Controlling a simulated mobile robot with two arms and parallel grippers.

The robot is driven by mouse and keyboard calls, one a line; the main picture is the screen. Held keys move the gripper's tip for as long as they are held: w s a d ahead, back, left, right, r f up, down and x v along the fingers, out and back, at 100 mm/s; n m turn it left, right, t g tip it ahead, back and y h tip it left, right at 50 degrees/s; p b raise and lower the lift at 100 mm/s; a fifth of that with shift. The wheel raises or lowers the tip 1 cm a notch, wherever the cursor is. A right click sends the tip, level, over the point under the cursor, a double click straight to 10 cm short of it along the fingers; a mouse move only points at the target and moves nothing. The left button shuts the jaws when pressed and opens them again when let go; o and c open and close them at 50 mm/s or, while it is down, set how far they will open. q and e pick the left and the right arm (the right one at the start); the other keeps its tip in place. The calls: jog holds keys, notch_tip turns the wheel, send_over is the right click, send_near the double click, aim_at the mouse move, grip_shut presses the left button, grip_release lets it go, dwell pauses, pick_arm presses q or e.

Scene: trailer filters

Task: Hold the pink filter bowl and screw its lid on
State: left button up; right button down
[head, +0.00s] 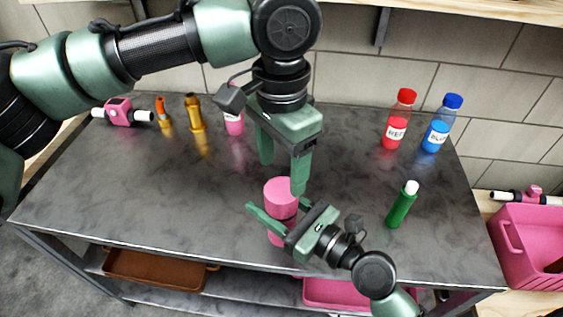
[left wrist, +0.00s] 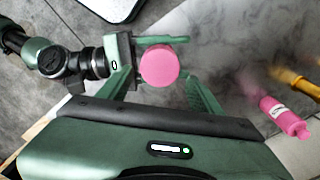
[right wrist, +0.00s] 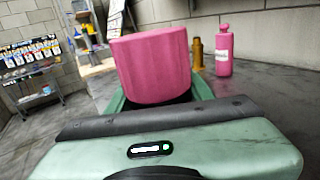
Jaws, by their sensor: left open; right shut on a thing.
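A pink filter piece (head: 281,190) stands upright near the table's front middle, a round top part above my right gripper's fingers and a pink lower part (head: 277,239) below them. My right gripper (head: 268,217) is shut on it from the front right. The wide pink top also shows in the right wrist view (right wrist: 153,65). I cannot tell bowl from lid with certainty. My left gripper (head: 282,177) is open, pointing down just above and behind the pink top. In the left wrist view the round pink top (left wrist: 159,66) lies between its spread fingers, apart from both.
A pink bottle (head: 234,124), brass fittings (head: 196,114) and a pink-and-white filter housing (head: 124,113) stand at the back left. Red (head: 396,122) and blue (head: 439,128) bottles stand back right; a green bottle (head: 402,206) stands nearer. The left table is clear.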

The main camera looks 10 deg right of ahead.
aim_at(283, 190)
dwell(0.3)
pick_arm(q)
jog(key=shift+f, duration=4)
jog(key=c, duration=1.3)
jog(key=o, duration=1.6)
jog(key=shift+o, duration=0.2)
jog(key=shift+s+d, duration=0.1)
notch_tip(283, 190, up, 12)
